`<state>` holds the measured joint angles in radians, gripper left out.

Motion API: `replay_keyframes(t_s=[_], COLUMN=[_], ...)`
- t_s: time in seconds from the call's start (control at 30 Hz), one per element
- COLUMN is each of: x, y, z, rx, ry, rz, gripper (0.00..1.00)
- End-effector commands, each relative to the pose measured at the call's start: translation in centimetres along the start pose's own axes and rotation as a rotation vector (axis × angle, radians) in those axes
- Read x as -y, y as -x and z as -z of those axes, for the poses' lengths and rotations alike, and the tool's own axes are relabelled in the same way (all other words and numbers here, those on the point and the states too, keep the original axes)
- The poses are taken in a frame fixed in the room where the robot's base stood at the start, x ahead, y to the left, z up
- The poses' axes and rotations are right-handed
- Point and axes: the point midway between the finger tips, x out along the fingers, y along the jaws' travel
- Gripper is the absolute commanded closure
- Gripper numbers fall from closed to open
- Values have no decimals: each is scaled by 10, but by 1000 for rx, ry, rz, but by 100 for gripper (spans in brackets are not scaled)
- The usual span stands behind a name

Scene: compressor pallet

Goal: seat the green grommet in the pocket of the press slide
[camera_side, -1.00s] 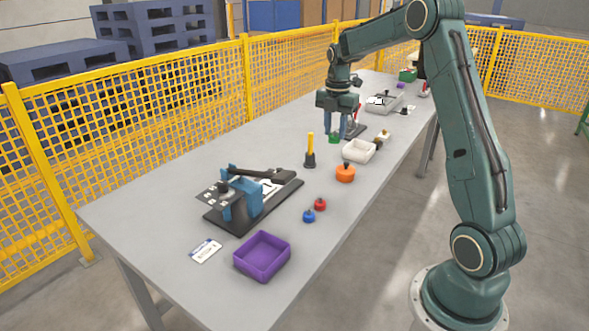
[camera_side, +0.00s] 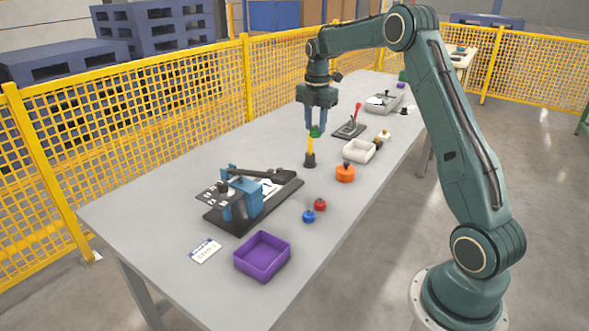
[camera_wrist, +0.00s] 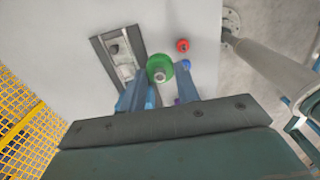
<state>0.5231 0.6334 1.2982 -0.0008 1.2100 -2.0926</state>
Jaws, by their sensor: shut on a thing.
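My gripper (camera_side: 316,128) is shut on the green grommet (camera_side: 315,132) and holds it above the table. The grommet also shows between the fingers (camera_wrist: 158,104) in the wrist view, as a green disc (camera_wrist: 159,67) with a pale centre. In the side view it overlaps the tip of a yellow peg (camera_side: 310,147); I cannot tell whether they touch. A dark-based fixture with a blue block (camera_side: 241,196) stands at the front left. A smaller dark plate with a red lever (camera_side: 355,117) stands behind. I cannot tell which is the press slide, and no pocket is clear.
Loose red (camera_side: 320,204), blue (camera_side: 308,216) and orange (camera_side: 345,173) knobbed parts lie on the table. A purple tray (camera_side: 262,256) stands at the front, a white tray (camera_side: 359,151) right of the peg. Yellow fencing (camera_side: 150,145) runs along the left.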

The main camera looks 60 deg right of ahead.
Motion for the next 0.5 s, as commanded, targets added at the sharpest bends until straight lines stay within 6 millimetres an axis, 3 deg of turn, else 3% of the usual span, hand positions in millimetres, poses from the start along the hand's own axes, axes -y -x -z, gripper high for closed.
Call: replay_keyframes(t_s=[0.1,0.5], x=[-25,-93], y=[2,10], z=[10,53], rx=[1,1], ry=[4,3], rz=[-2,-2], gripper=[91,91])
